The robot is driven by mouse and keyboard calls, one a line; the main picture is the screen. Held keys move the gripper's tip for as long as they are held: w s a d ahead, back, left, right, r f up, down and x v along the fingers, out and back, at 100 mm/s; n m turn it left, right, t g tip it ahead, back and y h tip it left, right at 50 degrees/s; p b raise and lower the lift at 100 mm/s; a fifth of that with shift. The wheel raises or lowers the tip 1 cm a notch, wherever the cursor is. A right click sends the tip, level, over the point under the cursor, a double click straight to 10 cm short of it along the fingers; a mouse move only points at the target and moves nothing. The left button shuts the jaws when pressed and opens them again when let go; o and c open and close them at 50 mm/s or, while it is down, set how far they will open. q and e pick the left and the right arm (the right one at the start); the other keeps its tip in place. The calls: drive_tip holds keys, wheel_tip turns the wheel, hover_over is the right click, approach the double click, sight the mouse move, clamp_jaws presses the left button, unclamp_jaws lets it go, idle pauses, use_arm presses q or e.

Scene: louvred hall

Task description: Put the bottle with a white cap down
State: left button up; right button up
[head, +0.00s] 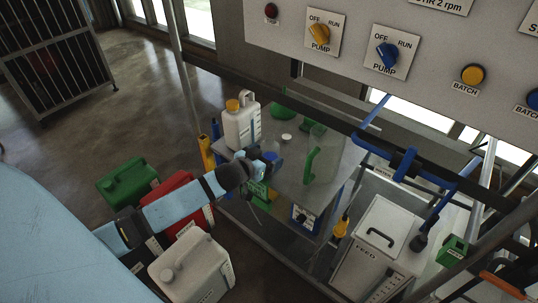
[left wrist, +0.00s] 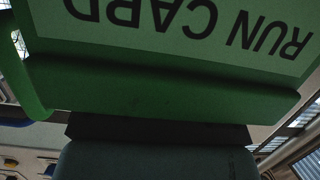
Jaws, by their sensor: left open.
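My left gripper (head: 268,162) is open at the near left edge of the grey metal table (head: 278,183). A small round white cap-like top (head: 288,139) shows on the table beyond it. I cannot tell whether a bottle body is under it. A white jug with an orange cap (head: 241,128) stands upright at the table's back left corner. A green holder with a run card (head: 257,192) shows just below the gripper. In the left wrist view, this green run card holder (left wrist: 170,85) fills much of the picture, close to the camera. No bottle shows in the left wrist view.
A clear jug with a green handle (head: 312,165) stands on the table's right part. Green (head: 127,183), red (head: 172,190) and white (head: 190,270) canisters stand at the left by my arm. A white lidded feed bin (head: 378,235) stands at the right. A control panel (head: 410,40) overhangs the back.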

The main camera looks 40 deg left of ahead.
use_arm(q)
drive_tip(key=d+v, duration=0.1)
drive_tip(key=v, duration=0.9)
drive_tip(key=s+d+f+m+g+h, duration=0.1)
drive_tip(key=s+d+f+g+h, duration=0.1)
drive_tip(key=s+d+f, duration=1.1)
drive_tip(key=s+d+g, duration=0.1)
drive_tip(key=s+d, duration=0.1)
drive_tip(key=d, duration=0.2)
drive_tip(key=shift+s+d+f+m+g, duration=0.25)
drive_tip(key=shift+d+f+m+g, duration=0.05)
drive_tip(key=shift+f+m+g, duration=0.1)
